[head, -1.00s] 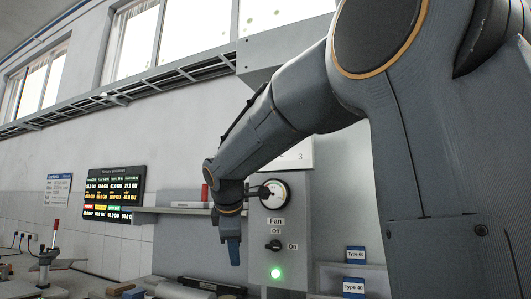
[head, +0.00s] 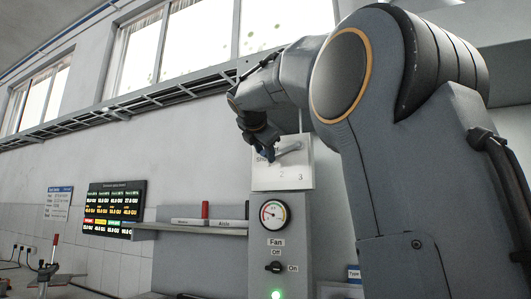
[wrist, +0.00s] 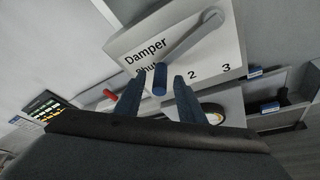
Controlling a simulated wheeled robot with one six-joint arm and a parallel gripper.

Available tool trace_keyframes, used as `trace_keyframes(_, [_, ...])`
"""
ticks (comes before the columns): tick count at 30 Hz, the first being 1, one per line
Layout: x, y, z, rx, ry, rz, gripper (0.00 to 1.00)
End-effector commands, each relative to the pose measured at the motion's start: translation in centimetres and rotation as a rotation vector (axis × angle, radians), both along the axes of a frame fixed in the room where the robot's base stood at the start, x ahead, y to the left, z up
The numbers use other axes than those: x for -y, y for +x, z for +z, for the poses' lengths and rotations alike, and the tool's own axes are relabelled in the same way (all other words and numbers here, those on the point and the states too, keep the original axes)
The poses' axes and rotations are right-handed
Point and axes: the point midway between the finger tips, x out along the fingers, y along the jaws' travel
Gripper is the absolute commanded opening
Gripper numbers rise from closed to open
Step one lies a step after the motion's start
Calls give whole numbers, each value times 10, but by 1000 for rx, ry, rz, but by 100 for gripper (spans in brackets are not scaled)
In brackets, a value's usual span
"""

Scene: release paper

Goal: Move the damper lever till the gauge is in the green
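The damper panel (wrist: 190,62) is a white plate marked Damper, Shut, 2 and 3. Its grey lever (wrist: 190,38) slants down from a pivot at upper right to a blue handle (wrist: 160,80) by the word Shut. My gripper (wrist: 157,80) is open, with one finger on each side of the handle and gaps showing. In the head view, my gripper (head: 266,152) is at the left of the panel (head: 298,170) and hides part of it. The round gauge (head: 273,214) below has red and green marks; its exact needle reading is too small to tell.
A Fan switch (head: 274,267) and a lit green lamp (head: 276,294) sit below the gauge. A shelf (head: 190,229) juts out on the left, with a red object (head: 205,209) on it. A display board (head: 114,210) hangs on the wall further left.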

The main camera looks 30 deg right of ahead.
Motion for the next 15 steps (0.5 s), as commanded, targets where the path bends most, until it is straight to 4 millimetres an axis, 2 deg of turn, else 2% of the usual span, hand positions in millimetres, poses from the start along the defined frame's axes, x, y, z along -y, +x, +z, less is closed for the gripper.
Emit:
trace_keyframes(6, [9,12,-5,1,1,0,36])
trace_keyframes(14, [10,13,-5,0,1,0,36])
trace_keyframes(15, [10,13,-5,0,1,0,29])
